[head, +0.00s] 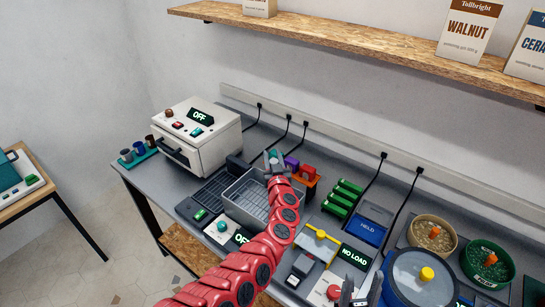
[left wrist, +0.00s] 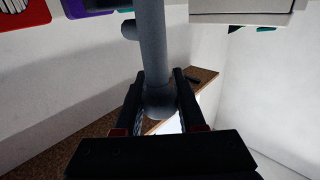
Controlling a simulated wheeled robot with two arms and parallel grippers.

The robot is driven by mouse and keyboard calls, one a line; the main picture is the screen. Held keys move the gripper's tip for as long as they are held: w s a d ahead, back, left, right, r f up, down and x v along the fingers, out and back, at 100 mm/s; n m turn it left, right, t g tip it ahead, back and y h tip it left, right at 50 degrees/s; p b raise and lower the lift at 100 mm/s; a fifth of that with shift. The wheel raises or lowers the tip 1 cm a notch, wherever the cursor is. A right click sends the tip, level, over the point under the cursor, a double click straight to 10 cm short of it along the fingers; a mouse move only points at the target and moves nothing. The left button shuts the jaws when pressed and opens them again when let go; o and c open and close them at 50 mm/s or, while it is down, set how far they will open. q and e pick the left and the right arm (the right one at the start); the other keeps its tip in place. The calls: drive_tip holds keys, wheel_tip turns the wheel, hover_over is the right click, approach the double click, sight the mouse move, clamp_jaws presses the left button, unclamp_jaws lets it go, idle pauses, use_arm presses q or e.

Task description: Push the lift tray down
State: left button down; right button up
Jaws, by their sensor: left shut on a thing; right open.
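A grey, open-topped rectangular basin (head: 235,206) sits on the bench; I take it to be the lift tray's place, but the tray itself is hard to make out. My left gripper (head: 272,160) is at the basin's far right corner, partly hidden behind my red arm. In the left wrist view its fingers (left wrist: 160,85) are shut on a grey round post (left wrist: 152,45) with a rounded end and a small side peg. How the post joins the tray is hidden. My right gripper (head: 356,294) is open and empty at the bottom edge of the head view.
A white machine reading OFF (head: 207,148) stands at the left. A control with a teal knob (head: 222,227) is before the basin. Purple and red blocks (head: 307,172), green racks (head: 343,198) and a NO LOAD panel (head: 354,256) lie right. A round lidded pot (head: 424,288) stands front right.

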idle(0.8)
use_arm(q)
wheel_tip(320, 180, down, 4)
drive_tip(key=shift+r+b, duration=0.1)
drive_tip(key=shift+b, duration=1.1)
drive_tip(key=c, duration=0.5)
unclamp_jaws()
